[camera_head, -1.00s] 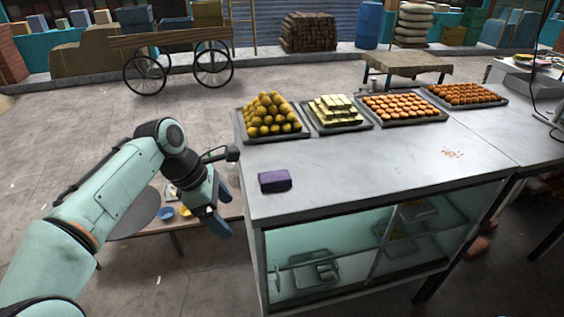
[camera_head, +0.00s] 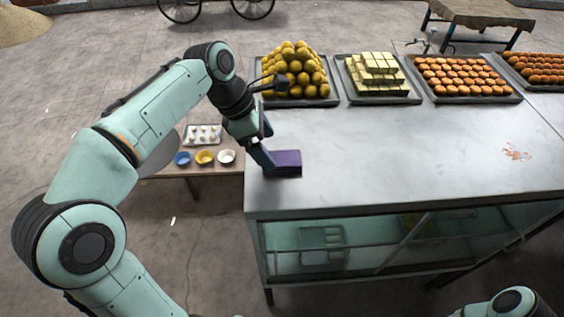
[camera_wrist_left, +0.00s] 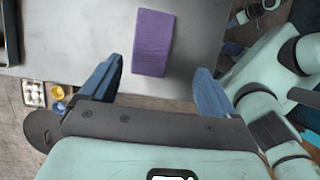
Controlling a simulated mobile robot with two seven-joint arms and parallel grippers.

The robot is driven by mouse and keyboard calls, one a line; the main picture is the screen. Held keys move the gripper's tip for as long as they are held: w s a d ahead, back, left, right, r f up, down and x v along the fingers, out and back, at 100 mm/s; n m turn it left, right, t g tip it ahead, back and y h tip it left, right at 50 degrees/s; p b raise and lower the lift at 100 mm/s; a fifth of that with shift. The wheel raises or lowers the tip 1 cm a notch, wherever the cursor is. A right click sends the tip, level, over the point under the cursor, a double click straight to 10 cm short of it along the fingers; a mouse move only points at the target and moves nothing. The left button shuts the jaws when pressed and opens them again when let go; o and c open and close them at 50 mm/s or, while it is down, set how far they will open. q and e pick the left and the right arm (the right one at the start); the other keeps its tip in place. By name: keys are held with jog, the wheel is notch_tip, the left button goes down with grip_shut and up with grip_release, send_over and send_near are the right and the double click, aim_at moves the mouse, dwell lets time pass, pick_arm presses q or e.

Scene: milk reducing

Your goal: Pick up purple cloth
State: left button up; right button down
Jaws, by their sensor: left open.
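The purple cloth (camera_head: 287,163) is a small folded block lying on the grey counter top (camera_head: 400,150), near its left edge. It also shows in the left wrist view (camera_wrist_left: 153,42), ahead of and between my open fingers. My left gripper (camera_head: 262,150) is open, at the left end of the cloth in the head view, with one blue finger in front of part of it. In the left wrist view the two blue fingers (camera_wrist_left: 155,85) stand apart with the cloth's near end between their lines. My right gripper is not in view.
Trays of yellow balls (camera_head: 294,72), pale blocks (camera_head: 377,75) and orange sweets (camera_head: 464,75) line the counter's back. A low table (camera_head: 213,180) with small bowls stands left of the counter. The counter's middle is mostly clear.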

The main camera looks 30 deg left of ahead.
aim_at(281, 158)
pick_arm(q)
jog(key=shift+w+d+f, duration=0.2)
jog(key=shift+w+f, duration=0.1)
jog(key=shift+f, duration=0.3)
jog(key=shift+w+d+f, duration=0.2)
jog(key=shift+w+f, duration=0.1)
jog(key=shift+f, duration=0.25)
jog(key=shift+w+x, duration=0.2)
jog(key=shift+x, duration=1)
jog(key=shift+w+x, duration=0.15)
jog(key=shift+x, duration=1.05)
jog(key=shift+w, duration=0.1)
jog(key=shift+c, duration=0.3)
jog(key=c, duration=1)
